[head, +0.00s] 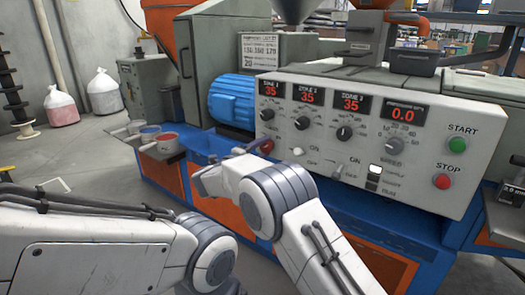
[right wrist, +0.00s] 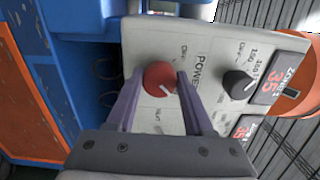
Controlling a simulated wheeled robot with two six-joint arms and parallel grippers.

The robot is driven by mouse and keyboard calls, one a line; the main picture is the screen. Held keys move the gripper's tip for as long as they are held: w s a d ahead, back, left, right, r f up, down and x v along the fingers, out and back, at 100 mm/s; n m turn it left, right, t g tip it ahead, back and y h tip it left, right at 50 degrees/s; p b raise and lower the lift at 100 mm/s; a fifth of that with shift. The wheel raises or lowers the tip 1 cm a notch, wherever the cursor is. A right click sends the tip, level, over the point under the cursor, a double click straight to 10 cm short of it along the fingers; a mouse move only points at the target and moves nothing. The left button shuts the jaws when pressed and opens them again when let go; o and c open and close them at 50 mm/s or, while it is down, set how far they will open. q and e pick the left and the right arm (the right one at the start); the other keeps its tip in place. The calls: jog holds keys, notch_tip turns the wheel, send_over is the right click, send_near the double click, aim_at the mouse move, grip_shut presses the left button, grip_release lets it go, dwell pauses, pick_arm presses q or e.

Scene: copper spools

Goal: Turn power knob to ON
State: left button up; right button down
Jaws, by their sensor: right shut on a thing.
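The red power knob (head: 267,146) sits at the left end of the grey control panel (head: 335,112). In the right wrist view, the round red knob (right wrist: 160,78) is beside the word POWER and has a small white mark near its edge. My right gripper (head: 255,146) is at the panel's left end, and its two purple-grey fingers (right wrist: 158,82) stand on either side of the knob, shut on it. The fingers hide parts of the labels around the knob, so I cannot tell its setting. My left gripper is out of view.
Black zone knobs (head: 302,123), red displays (head: 308,94), and START (head: 456,145) and STOP (head: 442,181) buttons are on the same panel. A blue motor (head: 232,101) stands behind its left end. Small pots (head: 167,142) sit farther left.

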jog(key=shift+a+f, duration=0.15)
jog(key=shift+c, duration=1.4)
grip_release()
